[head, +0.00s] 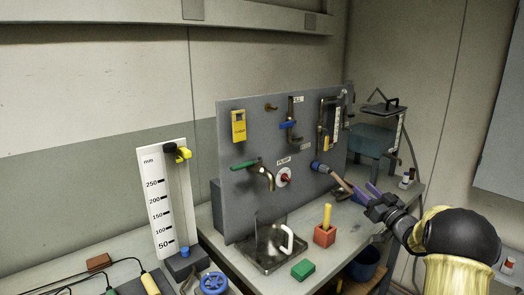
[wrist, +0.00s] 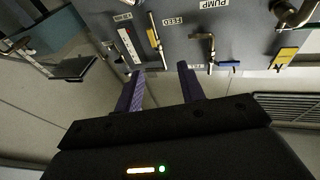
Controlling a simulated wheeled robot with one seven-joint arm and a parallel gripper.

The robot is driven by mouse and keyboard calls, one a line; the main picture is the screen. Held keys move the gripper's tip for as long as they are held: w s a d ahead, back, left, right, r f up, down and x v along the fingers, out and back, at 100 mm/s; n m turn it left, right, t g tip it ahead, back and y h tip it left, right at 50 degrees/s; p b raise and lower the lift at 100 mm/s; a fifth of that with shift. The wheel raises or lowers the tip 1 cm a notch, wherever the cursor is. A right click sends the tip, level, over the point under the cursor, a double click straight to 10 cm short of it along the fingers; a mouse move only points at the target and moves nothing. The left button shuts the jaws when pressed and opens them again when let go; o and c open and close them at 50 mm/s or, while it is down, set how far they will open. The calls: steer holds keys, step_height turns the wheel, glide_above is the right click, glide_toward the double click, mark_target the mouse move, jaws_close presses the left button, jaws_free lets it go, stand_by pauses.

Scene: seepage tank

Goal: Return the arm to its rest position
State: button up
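My gripper (head: 364,190) is at the right in the head view, in front of the right end of the grey panel (head: 235,200). Its two purple fingers point toward the panel. In the wrist view the fingers stand apart with nothing between them (wrist: 160,68). The panel shows upside down there (wrist: 235,50), with its PUMP and FEED labels, beyond the fingertips. My arm reaches in from the lower right of the head view, bent at a black joint. The gap between fingertips and the nearest pipe is hard to judge.
Near the gripper are a blue-collared spout (head: 320,167) and a teal tank (head: 372,139). A gauge board (head: 160,205) is left.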

steer(key=s+a+f+m+g+h, duration=0.5)
steer(key=s+a+f+g+h, duration=0.25)
steer(key=s+h, duration=0.2)
steer(key=s+a+f+g, duration=0.3)
steer(key=s, duration=0.6)
steer(key=s+a+f+g+y, duration=0.1)
steer(key=s+a+f+g, duration=0.2)
steer(key=s, duration=0.7)
steer(key=s+a+f+g, duration=0.3)
steer(key=s+a, duration=0.1)
steer(key=s, duration=0.5)
steer(key=w+p+v, duration=0.3)
steer(key=p+v, duration=1.2)
steer(key=p, duration=0.1)
steer(key=shift+d+r+n, duration=0.3)
steer(key=shift+r, duration=0.25)
steer(key=shift+w, duration=0.1)
steer(key=shift+w, duration=0.1)
steer(key=shift+c, duration=0.7)
